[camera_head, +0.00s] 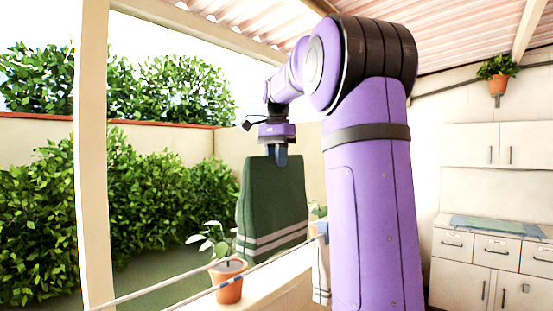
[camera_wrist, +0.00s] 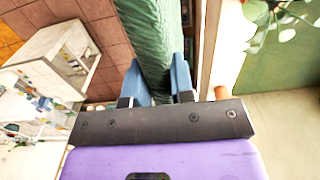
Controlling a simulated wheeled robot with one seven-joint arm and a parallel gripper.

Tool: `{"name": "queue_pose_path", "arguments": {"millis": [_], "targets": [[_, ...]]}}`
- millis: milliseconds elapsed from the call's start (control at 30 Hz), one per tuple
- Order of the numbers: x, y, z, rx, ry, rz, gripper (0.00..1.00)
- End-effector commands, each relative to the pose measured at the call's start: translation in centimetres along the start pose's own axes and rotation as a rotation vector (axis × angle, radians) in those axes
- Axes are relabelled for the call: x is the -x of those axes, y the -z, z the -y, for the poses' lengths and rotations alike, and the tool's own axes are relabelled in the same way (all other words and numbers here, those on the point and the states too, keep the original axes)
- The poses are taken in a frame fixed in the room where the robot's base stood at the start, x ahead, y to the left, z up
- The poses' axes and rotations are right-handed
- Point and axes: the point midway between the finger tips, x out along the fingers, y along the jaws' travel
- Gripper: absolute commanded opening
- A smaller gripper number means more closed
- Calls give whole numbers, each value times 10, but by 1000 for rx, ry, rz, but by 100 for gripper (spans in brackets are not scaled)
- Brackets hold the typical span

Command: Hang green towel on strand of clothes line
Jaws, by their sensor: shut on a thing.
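The green towel (camera_head: 272,200) with pale stripes near its lower edge hangs down from my gripper (camera_head: 277,158) in the head view. My gripper is shut on its top edge. In the wrist view the green towel (camera_wrist: 152,35) lies between the two blue fingers. The clothes line shows as two thin pale strands (camera_head: 160,286) running from the lower left toward the right. The towel's lower edge is close to the strands in the picture; I cannot tell if they touch. My arm hides the right end of the line.
A potted plant (camera_head: 229,288) stands on the ledge behind the line, left of the towel. A light striped cloth (camera_head: 321,272) hangs beside my arm. A white post (camera_head: 92,160) stands at the left. White cabinets (camera_head: 490,255) are at the right.

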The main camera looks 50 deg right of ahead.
Motion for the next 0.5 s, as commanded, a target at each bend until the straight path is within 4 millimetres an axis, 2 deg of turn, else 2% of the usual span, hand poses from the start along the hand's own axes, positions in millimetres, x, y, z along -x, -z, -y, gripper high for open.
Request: {"name": "queue_pose_path", "arguments": {"millis": [500], "targets": [[-48,0,0,0,-1,1,0]]}}
